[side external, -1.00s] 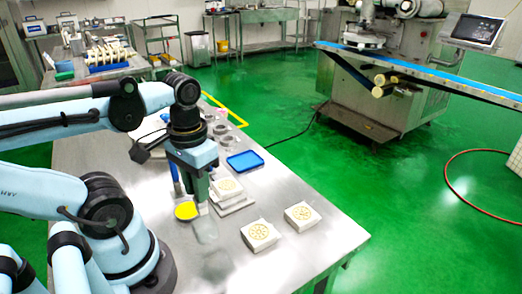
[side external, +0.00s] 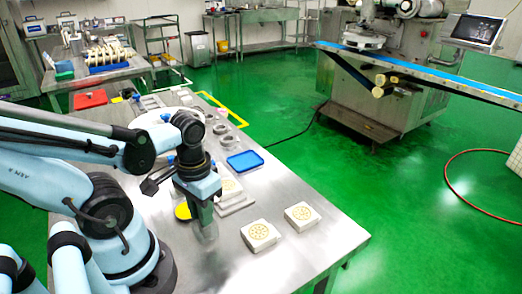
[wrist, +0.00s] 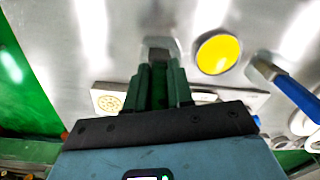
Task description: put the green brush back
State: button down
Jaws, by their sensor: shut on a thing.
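My gripper (side external: 205,218) is low over the near part of the metal table, beside the yellow disc (side external: 182,211) and left of the stamped white blocks. In the wrist view my gripper (wrist: 160,72) points at the table with its dark fingers close together. It is shut on the green brush (wrist: 159,88), of which only a narrow dark green part shows between the fingers. The rest of the brush is hidden, and I cannot tell whether it touches the table. The yellow disc also shows in the wrist view (wrist: 217,53), close to the fingertips.
Stamped white blocks (side external: 262,235) and (side external: 302,214) lie to the right. Another block (side external: 230,188) rests on white slabs behind my gripper. A blue tray (side external: 245,161) and grey rings (side external: 224,141) are farther back. A blue-handled tool (wrist: 295,90) lies near the yellow disc.

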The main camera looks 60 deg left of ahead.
jog(key=c, duration=1)
grip_release()
jog(key=shift+f, duration=0.1)
notch_tip(320, 180, up, 12)
jog(key=shift+d+f, duration=0.1)
jog(key=shift+d, duration=0.05)
jog(key=shift+w, duration=0.1)
jog(key=w+d+f+m+t, duration=0.1)
jog(key=w+t, duration=0.2)
jog(key=w, duration=0.3)
jog(key=w+d+f+m+t, duration=0.1)
jog(key=w+d+m+t, duration=0.1)
jog(key=w+t, duration=0.2)
jog(key=shift+w+f+m, duration=0.3)
jog(key=shift+w, duration=0.95)
jog(key=shift+d, duration=0.1)
